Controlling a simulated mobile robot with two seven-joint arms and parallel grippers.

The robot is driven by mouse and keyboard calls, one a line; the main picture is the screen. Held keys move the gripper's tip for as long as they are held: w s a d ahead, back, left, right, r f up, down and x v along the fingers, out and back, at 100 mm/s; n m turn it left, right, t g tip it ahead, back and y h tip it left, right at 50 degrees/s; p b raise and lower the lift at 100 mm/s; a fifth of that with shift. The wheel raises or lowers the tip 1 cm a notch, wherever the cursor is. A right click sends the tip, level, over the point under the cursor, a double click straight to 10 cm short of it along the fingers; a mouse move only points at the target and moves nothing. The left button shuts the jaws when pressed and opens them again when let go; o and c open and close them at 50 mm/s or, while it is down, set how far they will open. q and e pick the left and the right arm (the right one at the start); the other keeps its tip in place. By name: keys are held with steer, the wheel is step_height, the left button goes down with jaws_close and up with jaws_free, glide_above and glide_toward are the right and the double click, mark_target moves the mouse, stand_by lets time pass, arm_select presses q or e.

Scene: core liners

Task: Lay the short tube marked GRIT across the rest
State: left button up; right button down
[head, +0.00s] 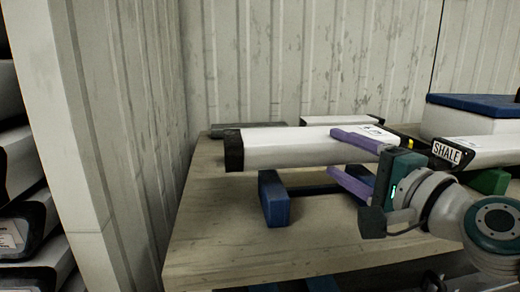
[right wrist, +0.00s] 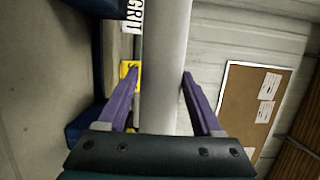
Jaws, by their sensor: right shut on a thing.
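A white tube (head: 290,150) with a black end cap lies roughly level in the head view. My right gripper (head: 355,157) is shut on it, with its purple fingers across the tube near its right part. The right wrist view shows the tube (right wrist: 165,75) between the fingers (right wrist: 160,77). A white label reading GRIT (right wrist: 132,14) shows beside the tube there. The blue rest (head: 275,203) stands on the table below the tube; whether they touch, I cannot tell. My left gripper is not in view.
The wooden table (head: 225,250) is clear at the front left. A tube marked SHALE (head: 485,150) lies at the right, near a white box with a blue lid (head: 470,103). A grey tube (head: 248,128) and another white tube (head: 340,120) lie behind, near the corrugated wall.

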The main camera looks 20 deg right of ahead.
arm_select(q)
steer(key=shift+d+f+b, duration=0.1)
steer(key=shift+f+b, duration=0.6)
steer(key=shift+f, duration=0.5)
arm_select(e)
steer(key=shift+f, duration=1.25)
steer(key=shift+f, duration=0.2)
steer(key=c, duration=0.5)
jaws_free()
steer(key=shift+f, duration=0.2)
steer(key=o, duration=0.5)
steer(key=shift+c, duration=0.2)
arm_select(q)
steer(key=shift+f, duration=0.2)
arm_select(e)
steer(key=shift+r, duration=0.1)
